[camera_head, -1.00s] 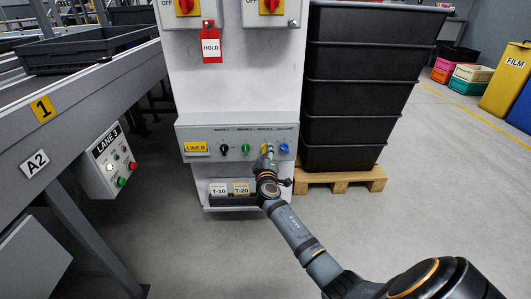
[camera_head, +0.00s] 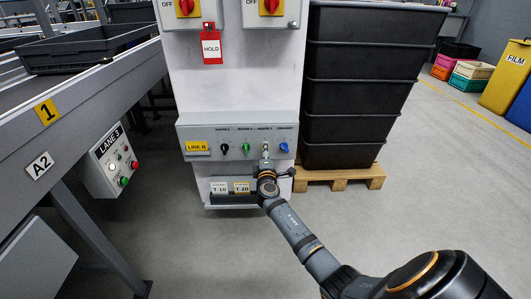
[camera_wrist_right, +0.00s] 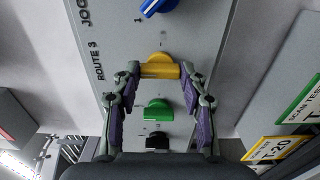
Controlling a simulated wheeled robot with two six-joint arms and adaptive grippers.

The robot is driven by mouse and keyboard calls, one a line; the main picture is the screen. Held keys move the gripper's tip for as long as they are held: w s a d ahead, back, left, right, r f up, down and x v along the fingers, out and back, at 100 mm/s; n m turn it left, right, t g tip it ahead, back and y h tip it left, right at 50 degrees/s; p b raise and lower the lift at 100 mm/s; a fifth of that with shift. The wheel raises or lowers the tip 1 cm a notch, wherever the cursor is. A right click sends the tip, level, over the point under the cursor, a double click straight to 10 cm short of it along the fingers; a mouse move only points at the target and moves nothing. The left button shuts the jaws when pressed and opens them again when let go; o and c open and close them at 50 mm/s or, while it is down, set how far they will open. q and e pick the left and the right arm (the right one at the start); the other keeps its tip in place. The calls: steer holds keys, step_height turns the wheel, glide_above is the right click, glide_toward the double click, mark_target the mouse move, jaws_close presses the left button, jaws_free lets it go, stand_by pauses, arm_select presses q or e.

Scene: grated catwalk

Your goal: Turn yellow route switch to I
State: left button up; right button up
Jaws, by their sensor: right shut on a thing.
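The yellow route switch (camera_wrist_right: 160,68) is a round knob with a raised bar, beside the lettering "ROUTE 3" in the right wrist view. My right gripper (camera_wrist_right: 160,72) is shut on it, with one finger at each end of the bar. The bar lies across the picture between the fingertips. In the head view my right gripper (camera_head: 265,157) reaches up to the grey LINE B panel (camera_head: 205,135) and mostly covers the yellow switch. Its position marks are too small to read. My left gripper is not in view.
A green knob (camera_wrist_right: 158,112), black knob (camera_wrist_right: 158,141) and blue knob (camera_head: 284,147) share the panel. Tags T-10 and T-20 (camera_head: 241,187) sit below. Stacked black bins (camera_head: 360,95) stand close right; the LANE 3 box (camera_head: 110,165) is left. Floor in front is clear.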

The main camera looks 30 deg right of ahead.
steer(key=shift+f, duration=0.1)
steer(key=o, duration=1.1)
steer(key=shift+o, duration=0.2)
steer(key=v, duration=1.2)
steer(key=shift+s, duration=0.15)
